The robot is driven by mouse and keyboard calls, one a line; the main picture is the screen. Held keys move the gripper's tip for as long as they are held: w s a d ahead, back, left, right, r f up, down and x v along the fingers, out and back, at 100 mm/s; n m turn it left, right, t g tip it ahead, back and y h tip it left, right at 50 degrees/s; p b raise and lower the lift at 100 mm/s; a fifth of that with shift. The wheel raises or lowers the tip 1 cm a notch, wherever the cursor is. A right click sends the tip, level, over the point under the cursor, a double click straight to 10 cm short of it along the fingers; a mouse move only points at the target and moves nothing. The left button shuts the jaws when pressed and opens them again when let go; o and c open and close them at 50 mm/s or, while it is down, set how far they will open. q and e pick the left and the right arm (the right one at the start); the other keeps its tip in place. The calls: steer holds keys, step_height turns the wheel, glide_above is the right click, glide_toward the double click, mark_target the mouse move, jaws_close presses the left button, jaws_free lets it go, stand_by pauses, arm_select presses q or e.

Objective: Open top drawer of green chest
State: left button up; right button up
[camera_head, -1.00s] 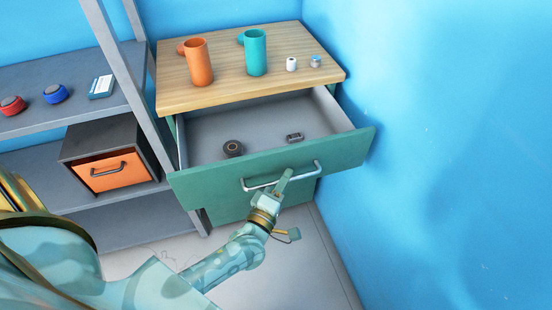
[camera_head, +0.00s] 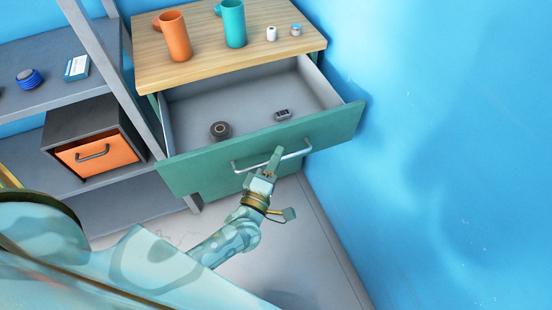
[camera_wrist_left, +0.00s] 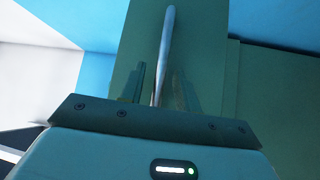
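The green chest (camera_head: 147,103) has a wooden top, and its top drawer (camera_head: 185,178) is pulled well out, showing a grey interior. A silver bar handle (camera_head: 299,154) runs across the drawer front. My left gripper (camera_head: 275,157) is at the middle of this handle. In the left wrist view the handle (camera_wrist_left: 166,45) passes between the two fingers of my left gripper (camera_wrist_left: 158,88), which stand apart with gaps beside the bar. The finger contact with the bar is not clear. My right gripper is not in view.
A dark round object (camera_head: 220,130) and a small dark device (camera_head: 283,115) lie in the drawer. An orange mug (camera_head: 175,38) and a teal mug (camera_head: 233,24) stand on top. A grey shelf (camera_head: 60,95) is left; a blue wall (camera_head: 450,150) is close right.

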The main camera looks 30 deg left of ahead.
arm_select(q)
steer(key=s+d+f+p, duration=0.1)
steer(key=s+f, duration=0.1)
steer(key=s, duration=1.4)
steer(key=shift+f+p, duration=0.15)
steer(key=shift+p, duration=0.2)
steer(key=shift+s, duration=0.1)
